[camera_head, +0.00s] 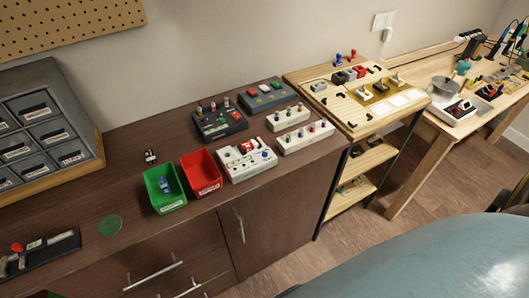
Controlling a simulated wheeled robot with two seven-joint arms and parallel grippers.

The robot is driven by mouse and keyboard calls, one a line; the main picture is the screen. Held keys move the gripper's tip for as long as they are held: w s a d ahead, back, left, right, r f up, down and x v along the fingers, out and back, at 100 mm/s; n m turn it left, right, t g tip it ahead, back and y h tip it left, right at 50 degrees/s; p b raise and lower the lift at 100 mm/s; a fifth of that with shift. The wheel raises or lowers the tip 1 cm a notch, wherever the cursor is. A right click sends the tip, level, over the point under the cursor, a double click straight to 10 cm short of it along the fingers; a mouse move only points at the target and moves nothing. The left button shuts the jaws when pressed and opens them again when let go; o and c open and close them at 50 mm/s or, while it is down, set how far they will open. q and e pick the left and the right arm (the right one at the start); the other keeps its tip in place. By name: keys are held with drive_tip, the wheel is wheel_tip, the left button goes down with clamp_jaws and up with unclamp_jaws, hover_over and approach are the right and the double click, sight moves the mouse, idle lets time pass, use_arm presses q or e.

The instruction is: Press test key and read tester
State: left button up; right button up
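A white tester-like unit (240,170) with a small dial, a blue knob and other controls sits on the dark brown cabinet, to the right of the red bin. Its reading is too small to make out. I cannot tell which control is the test key. A dark box (219,123) with several knobs and a red part stands behind it. A grey box (266,95) with red and green buttons stands further back. Neither of my grippers is in view.
A green bin (164,189) holding a blue item and a red bin (201,173) stand left of the white unit. White knobbed strips (304,137) lie to its right. A drawer unit (45,125) stands at left. The cabinet front near a green disc (111,226) is mostly clear.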

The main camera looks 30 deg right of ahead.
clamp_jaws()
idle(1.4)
